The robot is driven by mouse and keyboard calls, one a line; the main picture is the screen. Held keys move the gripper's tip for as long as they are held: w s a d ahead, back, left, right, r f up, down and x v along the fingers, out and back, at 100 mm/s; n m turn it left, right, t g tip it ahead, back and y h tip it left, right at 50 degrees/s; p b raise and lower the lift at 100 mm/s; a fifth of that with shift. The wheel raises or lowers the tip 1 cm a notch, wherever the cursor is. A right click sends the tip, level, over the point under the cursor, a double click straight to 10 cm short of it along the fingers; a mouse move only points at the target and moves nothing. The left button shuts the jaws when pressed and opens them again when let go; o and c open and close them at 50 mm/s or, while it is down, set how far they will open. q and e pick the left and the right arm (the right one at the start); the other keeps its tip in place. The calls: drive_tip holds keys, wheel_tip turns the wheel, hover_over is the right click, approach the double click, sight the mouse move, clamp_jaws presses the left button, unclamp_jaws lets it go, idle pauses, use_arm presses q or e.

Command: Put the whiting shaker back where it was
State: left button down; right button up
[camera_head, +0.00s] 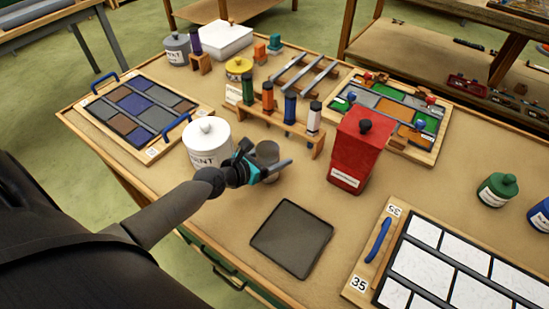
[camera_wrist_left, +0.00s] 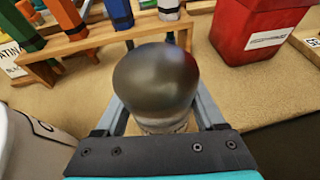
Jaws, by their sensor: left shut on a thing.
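The whiting shaker (camera_head: 267,152), a grey metal vessel with a rounded dark top, is between the fingers of my left gripper (camera_head: 268,167). In the left wrist view the shaker (camera_wrist_left: 155,82) stands roughly upright, with a finger on each side and a pale label low on its body that I cannot read. The gripper is shut on it, just right of the white lidded cement tub (camera_head: 207,146). Its bottom is hidden, so I cannot tell whether it touches the table. My right gripper is not in view.
A rack (camera_head: 270,128) with several coloured tools stands just behind the shaker. A red bin (camera_head: 360,150) is to the right. An empty dark square tray (camera_head: 292,238) lies in front. Panel boards lie left (camera_head: 88,100), far right and at front right (camera_head: 365,268). Bare tabletop surrounds the tray.

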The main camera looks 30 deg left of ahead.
use_arm(q)
drive_tip(key=shift+f, duration=0.15)
unclamp_jaws()
drive_tip(key=shift+r, duration=0.2)
drive_tip(key=shift+s+r, duration=0.1)
drive_tip(key=shift+s, duration=0.15)
drive_tip(key=p+v, duration=0.1)
drive_tip(key=v, duration=1)
drive_tip(key=shift+s, duration=0.25)
drive_tip(key=shift+a+r, duration=0.1)
